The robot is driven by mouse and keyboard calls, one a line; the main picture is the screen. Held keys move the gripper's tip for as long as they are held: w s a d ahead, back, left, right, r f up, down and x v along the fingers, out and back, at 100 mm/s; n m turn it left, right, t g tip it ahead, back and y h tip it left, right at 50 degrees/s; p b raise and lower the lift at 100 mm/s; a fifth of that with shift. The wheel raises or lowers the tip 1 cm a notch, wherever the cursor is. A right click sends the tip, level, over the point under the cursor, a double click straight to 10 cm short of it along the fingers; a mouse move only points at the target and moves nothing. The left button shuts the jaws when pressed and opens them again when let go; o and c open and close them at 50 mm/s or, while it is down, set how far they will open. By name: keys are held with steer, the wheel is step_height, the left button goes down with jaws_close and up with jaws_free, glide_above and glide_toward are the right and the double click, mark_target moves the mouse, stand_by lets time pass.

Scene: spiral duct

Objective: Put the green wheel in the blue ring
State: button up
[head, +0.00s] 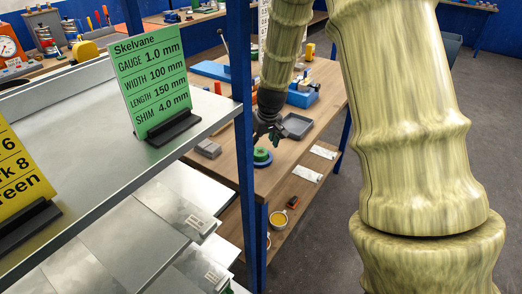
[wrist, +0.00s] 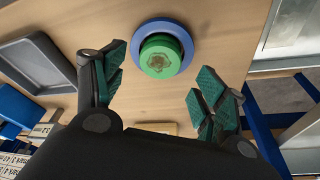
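The green wheel (wrist: 160,57) has a brown patch on its face and lies over the blue ring (wrist: 162,25) on the wooden bench. Blue shows around most of the wheel, which looks offset toward my gripper; I cannot tell whether it sits fully down. In the head view the green wheel (head: 261,154) and the blue ring (head: 264,163) show below my gripper (head: 267,130). In the wrist view my gripper (wrist: 158,70) is open, its green-padded fingers wide apart with nothing between them. The fingers look clear of the wheel.
A metal shelf with a blue post (head: 241,100) stands close on the left. A green sign (head: 151,82) stands on that shelf.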

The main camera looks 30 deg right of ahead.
steer(key=b+v, duration=0.1)
steer(key=v, duration=0.7)
steer(key=shift+r, duration=0.15)
